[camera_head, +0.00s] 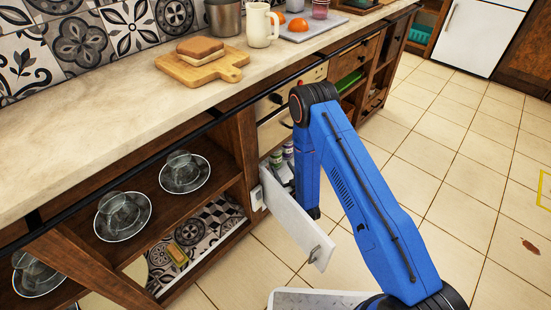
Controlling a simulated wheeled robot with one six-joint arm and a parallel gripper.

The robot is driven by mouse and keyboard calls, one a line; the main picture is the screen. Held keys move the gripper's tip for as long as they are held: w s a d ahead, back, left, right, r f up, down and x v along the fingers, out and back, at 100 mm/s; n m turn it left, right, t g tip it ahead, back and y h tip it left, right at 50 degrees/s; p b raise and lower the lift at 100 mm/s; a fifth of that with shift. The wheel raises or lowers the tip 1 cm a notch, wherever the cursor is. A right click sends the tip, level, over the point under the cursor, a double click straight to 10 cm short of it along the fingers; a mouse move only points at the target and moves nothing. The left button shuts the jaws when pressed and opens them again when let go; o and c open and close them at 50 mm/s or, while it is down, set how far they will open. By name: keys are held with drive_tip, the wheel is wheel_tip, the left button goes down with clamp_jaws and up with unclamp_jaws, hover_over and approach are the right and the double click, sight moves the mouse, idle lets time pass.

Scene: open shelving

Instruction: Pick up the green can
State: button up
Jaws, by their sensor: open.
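Small cylindrical containers stand in the open lower compartment left of my arm. One container with green on it (288,149) shows just beside my forearm; it is too small and partly hidden to tell for certain that it is the green can. Another whitish container (276,158) stands to its left. My gripper (284,174) shows only in part, low at the compartment opening, close in front of the containers and partly behind the open white door. It is open, and nothing shows between its fingers.
The open white door (296,226) juts out beside my forearm. Shelves at left hold glass bowls on plates (185,173).

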sight(276, 155)
drive_tip(key=x, duration=0.9)
drive_tip(key=shift+w+r, duration=0.1)
drive_tip(key=shift+w, duration=0.25)
drive_tip(key=c, duration=1)
drive_tip(key=shift+r, duration=0.1)
